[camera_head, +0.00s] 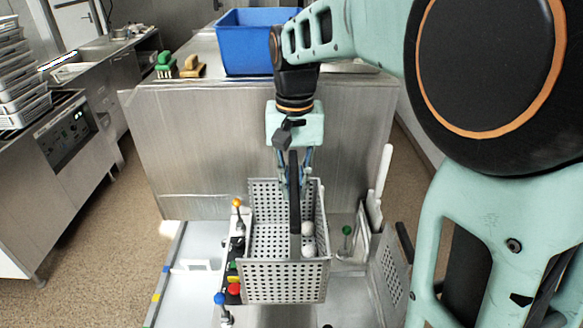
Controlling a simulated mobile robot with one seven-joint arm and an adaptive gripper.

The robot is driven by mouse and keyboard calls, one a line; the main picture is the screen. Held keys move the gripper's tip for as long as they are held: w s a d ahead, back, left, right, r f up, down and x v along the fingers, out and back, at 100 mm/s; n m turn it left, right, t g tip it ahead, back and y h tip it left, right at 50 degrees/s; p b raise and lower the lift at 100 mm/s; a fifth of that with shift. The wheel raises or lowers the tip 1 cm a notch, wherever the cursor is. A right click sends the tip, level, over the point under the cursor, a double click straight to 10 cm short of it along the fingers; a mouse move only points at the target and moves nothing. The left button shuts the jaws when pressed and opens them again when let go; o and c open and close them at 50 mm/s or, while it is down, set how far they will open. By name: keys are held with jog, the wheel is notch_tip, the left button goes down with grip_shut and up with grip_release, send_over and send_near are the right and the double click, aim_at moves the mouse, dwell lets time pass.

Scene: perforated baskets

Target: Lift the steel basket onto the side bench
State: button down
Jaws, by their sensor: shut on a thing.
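The steel basket (284,281) is a perforated metal box with a dark upright handle bar (295,200) over its middle. Some small white round items (308,240) lie inside it at the right. My gripper (292,180) points down from above and is shut on the basket's handle. The basket looks upright; I cannot tell whether its base touches the surface below. A steel bench (262,142) stands behind the basket, its top higher than the basket's rim. I cannot tell whether this is the side bench.
A blue bin (258,45) and two brushes (178,68) stand on the steel bench. Coloured knobs (235,288) line the basket's left side. Another perforated metal piece (388,275) and a white upright item (383,175) are at the right. Stacked trays (20,75) stand far left.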

jog(key=shift+s+f+b, duration=0.1)
jog(key=shift+f+b, duration=0.3)
jog(key=shift+f, duration=0.3)
notch_tip(320, 180, down, 11)
jog(key=b, duration=0.8)
jog(key=shift+f, duration=0.1)
